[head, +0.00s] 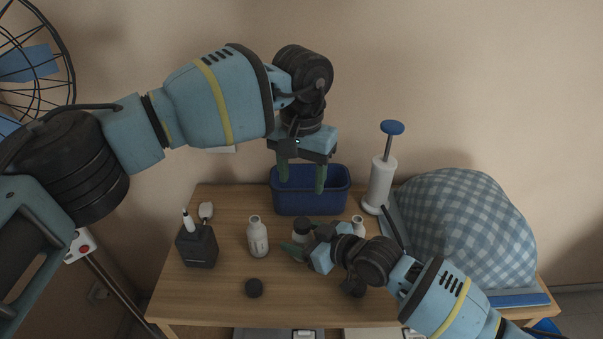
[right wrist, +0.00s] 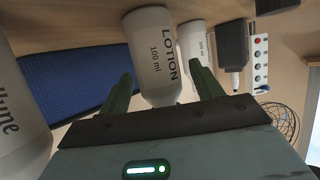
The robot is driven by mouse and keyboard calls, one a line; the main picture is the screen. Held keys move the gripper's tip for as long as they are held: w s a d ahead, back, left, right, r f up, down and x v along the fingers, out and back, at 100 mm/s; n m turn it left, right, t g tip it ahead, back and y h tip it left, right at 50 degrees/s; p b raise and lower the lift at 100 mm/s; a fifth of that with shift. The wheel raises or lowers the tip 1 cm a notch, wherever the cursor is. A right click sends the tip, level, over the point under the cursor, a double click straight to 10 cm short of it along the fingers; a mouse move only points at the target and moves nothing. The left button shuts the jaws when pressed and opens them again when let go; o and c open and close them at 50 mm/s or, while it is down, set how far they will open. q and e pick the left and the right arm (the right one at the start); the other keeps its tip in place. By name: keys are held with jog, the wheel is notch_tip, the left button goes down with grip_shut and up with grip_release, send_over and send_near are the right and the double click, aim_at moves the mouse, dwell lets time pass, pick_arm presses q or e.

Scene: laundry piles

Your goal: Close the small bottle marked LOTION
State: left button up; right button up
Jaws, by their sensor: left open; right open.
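The small white LOTION bottle (right wrist: 155,50) stands between the spread fingers of my right gripper (right wrist: 160,74) in the upside-down right wrist view. The gripper body hides its top there. In the head view it appears to be the white bottle (head: 302,237) with a dark round cap (head: 302,224) over its top; whether the cap is seated I cannot tell. My right gripper (head: 294,251) is open, low beside this bottle.
An open white bottle (head: 257,240) stands left, another white bottle (head: 358,227) right. A loose dark cap (head: 254,288) lies near the front. A blue bin (head: 311,200), black holder (head: 197,249), white pump dispenser (head: 381,185) and checked cloth heap (head: 465,225) surround them.

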aim_at(310, 240)
jog(key=v, duration=0.7)
jog(key=shift+s+d+r+p, duration=0.1)
jog(key=shift+s+d+p, duration=0.1)
jog(key=shift+d+p, duration=0.1)
pick_arm(q)
jog(key=shift+r, duration=0.75)
